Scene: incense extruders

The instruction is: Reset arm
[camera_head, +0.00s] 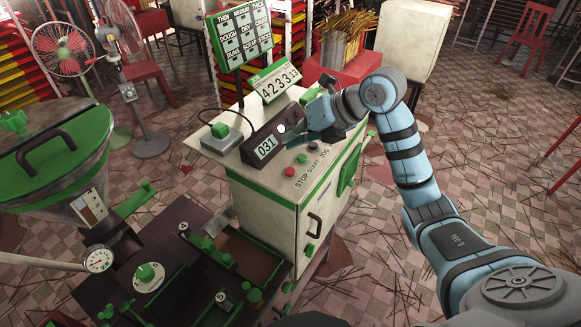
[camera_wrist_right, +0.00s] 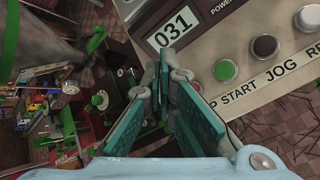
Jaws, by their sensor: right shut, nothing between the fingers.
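My right gripper (camera_head: 316,122) is shut and empty, just above the top of the white and green control cabinet (camera_head: 270,203). That display (camera_head: 265,148) also shows in the head view, left of the gripper. My right arm reaches in from the lower right and bends at the elbow beside the cabinet. The red stop button (camera_head: 289,172) and the start and jog buttons lie in front of the gripper. My left gripper is out of view.
A green-lidded hopper (camera_head: 55,150) and a dark machine bench (camera_head: 185,232) stand at the left. A sign board (camera_head: 242,37) and a counter (camera_head: 277,82) rise behind the panel. Fans stand at the back left. Tiled floor littered with sticks lies open at the right.

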